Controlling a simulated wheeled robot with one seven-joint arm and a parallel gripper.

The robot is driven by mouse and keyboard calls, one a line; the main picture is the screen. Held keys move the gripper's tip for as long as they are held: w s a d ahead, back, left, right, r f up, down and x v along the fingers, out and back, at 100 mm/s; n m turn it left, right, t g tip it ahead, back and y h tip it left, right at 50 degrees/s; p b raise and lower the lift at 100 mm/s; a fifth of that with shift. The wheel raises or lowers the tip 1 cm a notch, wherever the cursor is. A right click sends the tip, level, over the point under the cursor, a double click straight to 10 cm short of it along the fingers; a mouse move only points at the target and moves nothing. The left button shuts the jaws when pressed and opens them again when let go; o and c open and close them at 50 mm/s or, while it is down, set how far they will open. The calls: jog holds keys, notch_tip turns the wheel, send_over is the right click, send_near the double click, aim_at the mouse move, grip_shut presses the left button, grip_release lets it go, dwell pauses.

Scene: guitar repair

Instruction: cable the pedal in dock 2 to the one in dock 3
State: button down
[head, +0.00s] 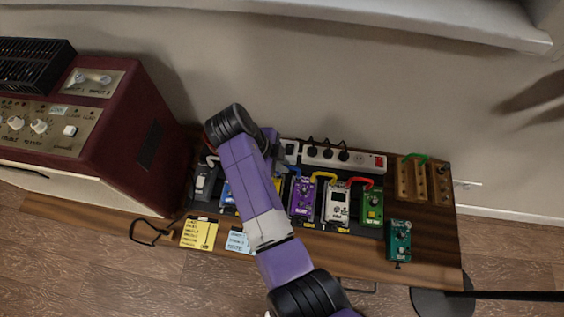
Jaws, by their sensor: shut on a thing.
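A row of pedals stands on a dark board: a grey one (203,184) at left, a blue one (227,194) partly behind my arm, a purple one (302,200), a white one (338,207) and a green one (371,207). A yellow cable (322,177) joins the purple and white pedals at the top. A red cable (361,182) runs between the white and green pedals. A blue cable end shows left of the purple pedal. Dock numbers are too small to read. My arm crosses the left half of the row and hides part of it. My gripper's fingers are hidden behind it.
A power strip (345,159) lies behind the pedals. A wooden rack (410,180) with a green cable (417,158) stands at right. A teal pedal (399,241) sits at the bench's front. Yellow (199,234) and blue notes (238,242) lie front left. A red amplifier (130,140) stands left.

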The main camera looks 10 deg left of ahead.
jog(key=shift+f+b, duration=0.35)
jog(key=shift+f, duration=0.1)
dwell(0.3)
jog(key=c, duration=1)
grip_release()
jog(key=shift+c, duration=0.2)
jog(key=shift+r, duration=0.1)
jog(key=shift+r+p, duration=3.3)
jog(key=shift+r, duration=0.65)
